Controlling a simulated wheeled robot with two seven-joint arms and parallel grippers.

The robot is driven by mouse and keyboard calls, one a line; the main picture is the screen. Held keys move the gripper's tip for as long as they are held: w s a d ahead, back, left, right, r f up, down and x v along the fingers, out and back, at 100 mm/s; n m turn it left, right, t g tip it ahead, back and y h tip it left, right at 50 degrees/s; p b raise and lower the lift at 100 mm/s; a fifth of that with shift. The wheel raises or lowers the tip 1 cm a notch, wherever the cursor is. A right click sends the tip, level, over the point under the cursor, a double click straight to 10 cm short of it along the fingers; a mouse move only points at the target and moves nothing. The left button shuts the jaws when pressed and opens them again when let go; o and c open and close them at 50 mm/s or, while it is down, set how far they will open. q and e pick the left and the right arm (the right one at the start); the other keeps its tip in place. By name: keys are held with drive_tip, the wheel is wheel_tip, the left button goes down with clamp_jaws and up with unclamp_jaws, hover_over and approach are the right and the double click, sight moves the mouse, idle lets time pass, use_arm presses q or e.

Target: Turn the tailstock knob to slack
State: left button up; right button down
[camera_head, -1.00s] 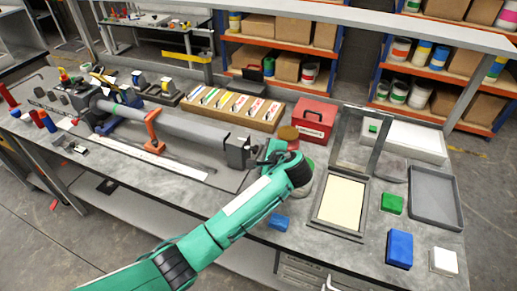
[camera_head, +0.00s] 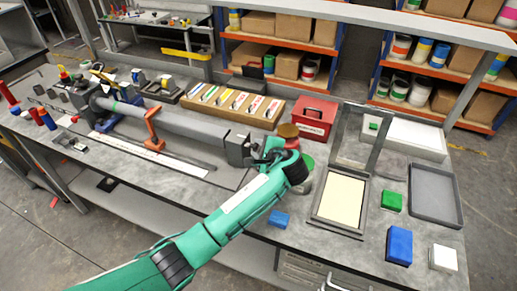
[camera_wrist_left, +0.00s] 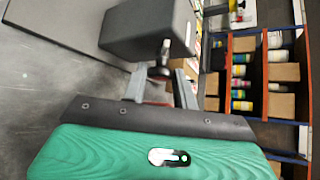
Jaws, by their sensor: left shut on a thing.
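The tailstock (camera_head: 238,149) is a dark grey block at the right end of the long grey bar on the bench. It fills the upper middle of the left wrist view (camera_wrist_left: 148,30). A small dark knob (camera_wrist_left: 160,71) on a short stem sticks out of its end face. My left gripper (camera_head: 263,157) reaches the tailstock's right side. In the left wrist view its two grey fingers (camera_wrist_left: 159,84) are shut on the knob from both sides. The knob is mostly hidden by the gripper in the head view. My right gripper is in no view.
A red toolbox (camera_head: 313,118) and round tins (camera_head: 288,131) stand just behind my left wrist. A wooden rack of labelled cards (camera_head: 232,104) stands behind the bar.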

use_arm(q)
drive_tip(key=n+t+b, duration=0.1)
drive_tip(key=t+b, duration=0.1)
drive_tip(key=b, duration=0.1)
drive_tip(key=f+n+t+b, duration=0.1)
drive_tip(key=b, duration=0.2)
drive_tip(key=shift+s+f+n+t+b, duration=0.1)
drive_tip(key=shift+s+n+t+b, duration=0.05)
drive_tip(key=shift+n+t+b, duration=0.45)
drive_tip(key=shift+b, duration=0.4)
drive_tip(key=shift+n+t+y+b, duration=0.3)
drive_tip(key=shift+b, duration=0.05)
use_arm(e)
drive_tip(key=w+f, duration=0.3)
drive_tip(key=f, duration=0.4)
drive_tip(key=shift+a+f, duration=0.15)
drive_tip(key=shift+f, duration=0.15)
use_arm(q)
drive_tip(key=shift+r, duration=0.2)
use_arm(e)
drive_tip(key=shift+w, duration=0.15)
use_arm(q)
drive_tip(key=o, duration=0.9)
drive_tip(key=shift+o, duration=0.2)
